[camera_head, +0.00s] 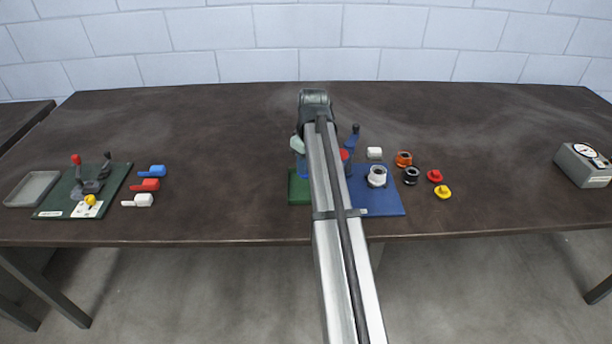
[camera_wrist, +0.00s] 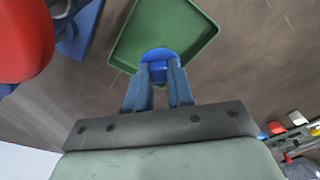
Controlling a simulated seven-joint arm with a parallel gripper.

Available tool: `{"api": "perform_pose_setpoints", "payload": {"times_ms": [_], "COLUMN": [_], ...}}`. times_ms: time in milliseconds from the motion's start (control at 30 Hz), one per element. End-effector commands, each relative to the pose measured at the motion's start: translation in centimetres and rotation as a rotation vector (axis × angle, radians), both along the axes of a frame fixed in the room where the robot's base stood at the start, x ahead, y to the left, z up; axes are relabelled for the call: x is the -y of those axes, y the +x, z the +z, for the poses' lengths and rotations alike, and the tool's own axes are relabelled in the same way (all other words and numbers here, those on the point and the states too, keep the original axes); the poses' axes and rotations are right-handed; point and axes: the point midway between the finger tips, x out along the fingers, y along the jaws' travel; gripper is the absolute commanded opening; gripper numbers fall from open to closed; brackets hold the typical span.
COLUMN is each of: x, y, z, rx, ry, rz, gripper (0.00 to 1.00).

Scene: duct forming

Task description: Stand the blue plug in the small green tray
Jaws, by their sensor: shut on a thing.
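My gripper (camera_wrist: 159,72) is shut on the blue plug (camera_wrist: 158,53), whose rounded top shows between the fingertips in the wrist view. The small green tray (camera_wrist: 200,22) lies just beyond and beneath the plug, and the plug overlaps its near edge in that view. I cannot tell whether the plug touches the tray floor. In the head view the green tray (camera_head: 298,190) stands left of the blue board, partly hidden by my arm. The plug cannot be made out clearly there, as my arm and fingers cover that spot.
A blue board (camera_head: 385,199) with a toggle clamp and a white ring (camera_head: 376,176) is right of the tray. A large red knob (camera_wrist: 22,40) is close in the wrist view. Orange, black, red and yellow parts lie farther right.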

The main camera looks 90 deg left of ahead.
Motion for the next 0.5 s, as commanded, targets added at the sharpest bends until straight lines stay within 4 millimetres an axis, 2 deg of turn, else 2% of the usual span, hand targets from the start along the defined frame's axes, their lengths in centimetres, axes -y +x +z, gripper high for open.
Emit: {"api": "perform_pose_setpoints", "payload": {"times_ms": [400,500], "x": [0.0,0.0], "y": [0.0,0.0], "z": [-4.1,-4.5], "rx": [0.001,0.001], "ry": [0.001,0.002], "rz": [-0.001,-0.001], "gripper": [0.0,0.0]}}
